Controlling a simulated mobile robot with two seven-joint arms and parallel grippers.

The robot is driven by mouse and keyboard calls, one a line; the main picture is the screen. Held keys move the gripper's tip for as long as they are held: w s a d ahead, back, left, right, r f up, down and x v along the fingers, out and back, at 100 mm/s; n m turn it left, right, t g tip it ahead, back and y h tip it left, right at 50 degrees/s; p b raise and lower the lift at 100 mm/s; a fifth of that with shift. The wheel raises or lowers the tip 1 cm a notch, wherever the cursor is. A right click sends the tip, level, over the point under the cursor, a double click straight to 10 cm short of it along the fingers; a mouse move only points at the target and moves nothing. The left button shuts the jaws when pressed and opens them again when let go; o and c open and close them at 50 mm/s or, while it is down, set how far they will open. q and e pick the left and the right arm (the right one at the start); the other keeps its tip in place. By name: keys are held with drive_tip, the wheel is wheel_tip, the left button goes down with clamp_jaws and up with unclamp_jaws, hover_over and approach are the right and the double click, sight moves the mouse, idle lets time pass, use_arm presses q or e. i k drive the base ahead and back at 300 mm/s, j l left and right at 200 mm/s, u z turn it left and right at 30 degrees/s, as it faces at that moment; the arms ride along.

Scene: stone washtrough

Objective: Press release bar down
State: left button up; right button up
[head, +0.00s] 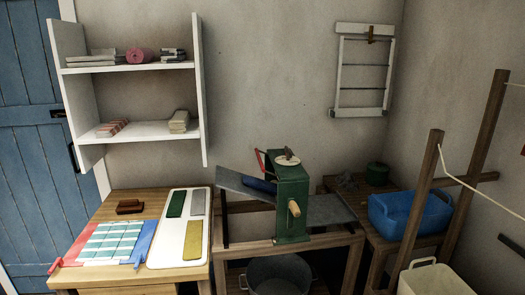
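A green wringer (291,205) stands upright on a wooden stand, right of the picture's middle in the head view. A thin red bar (260,163) sticks up at the left of its top; it looks like the release bar, and its lower end is partly hidden. A pale round knob (287,159) sits on top. A wooden handle (294,208) shows on the near face. A dark blue roll-like piece (259,185) lies against the wringer's left side, on a sloping grey board (236,184). Neither of my grippers is in view.
A wooden table (112,207) at the left holds a checked cloth (108,241) and a white tray (181,255) with coloured strips. A grey tub (280,275) is below the wringer. A blue basin (410,212) and wooden posts (422,200) stand at the right.

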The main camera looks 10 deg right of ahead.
sight(261, 166)
drive_tip(key=i+l, duration=0.25)
drive_tip(key=i, duration=0.2)
drive_tip(key=i+l, duration=0.2)
drive_tip(key=i, duration=0.25)
drive_tip(key=i+l, duration=0.25)
drive_tip(key=i, duration=0.2)
drive_tip(key=k+l, duration=0.1)
